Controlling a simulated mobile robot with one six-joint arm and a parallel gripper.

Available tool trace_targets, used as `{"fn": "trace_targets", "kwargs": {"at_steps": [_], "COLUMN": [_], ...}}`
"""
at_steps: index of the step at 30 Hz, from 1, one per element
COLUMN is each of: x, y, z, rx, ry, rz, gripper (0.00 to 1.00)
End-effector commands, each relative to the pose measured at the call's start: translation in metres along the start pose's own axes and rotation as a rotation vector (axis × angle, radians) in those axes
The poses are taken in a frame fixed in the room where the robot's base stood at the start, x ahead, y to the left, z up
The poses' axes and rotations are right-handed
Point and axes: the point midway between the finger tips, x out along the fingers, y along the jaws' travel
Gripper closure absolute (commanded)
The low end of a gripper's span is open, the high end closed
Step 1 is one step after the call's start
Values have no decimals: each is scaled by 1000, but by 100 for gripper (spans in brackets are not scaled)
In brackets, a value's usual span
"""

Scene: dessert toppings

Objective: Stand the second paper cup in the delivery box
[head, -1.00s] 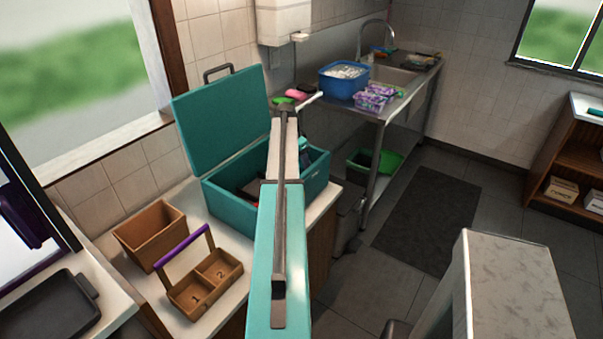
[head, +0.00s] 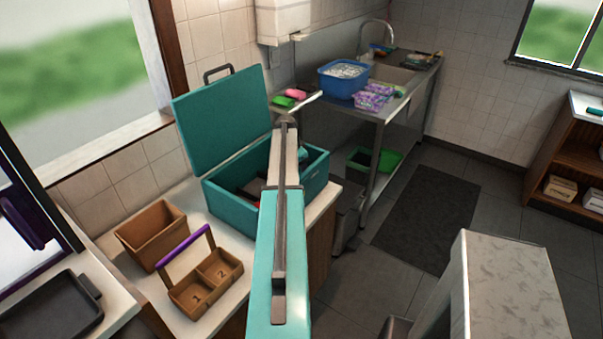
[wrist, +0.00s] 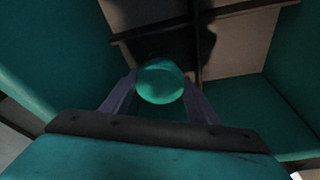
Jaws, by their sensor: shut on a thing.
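The delivery box (head: 228,207) is a teal box with its lid (head: 222,120) raised, on the counter in the head view. In the wrist view its teal wall (wrist: 45,55) and dark crossed dividers (wrist: 235,12) show. My gripper (wrist: 160,92) is shut on a cup (wrist: 160,80), of which only a round teal top shows between the two fingers. The cup is over or within the box's compartments; its base is hidden, so I cannot tell whether it touches the floor. In the head view my arm hides the gripper. The first cup cannot be made out.
A carrier with compartments marked 1 and 2 (head: 190,301) and a brown wooden box (head: 150,232) stand on the counter left of the delivery box. A dark tray (head: 50,310) lies at lower left. A sink counter with a blue tub (head: 343,84) is beyond.

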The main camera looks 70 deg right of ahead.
Motion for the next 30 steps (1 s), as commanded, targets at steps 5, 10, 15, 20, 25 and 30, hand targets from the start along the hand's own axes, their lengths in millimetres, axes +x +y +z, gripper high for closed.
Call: {"fn": "trace_targets", "kwargs": {"at_steps": [5, 10, 15, 20, 25, 30], "x": [2, 2, 0, -5, -20, -41], "y": [0, 0, 0, 0, 0, 0], "z": [1, 1, 0, 0, 0, 0], "rx": [0, 0, 0, -1, -1, -1], "ry": [0, 0, 0, 0, 1, 1], "rz": [0, 0, 0, 0, -2, -2], "gripper": [38, 38, 38, 38, 38, 38]}}
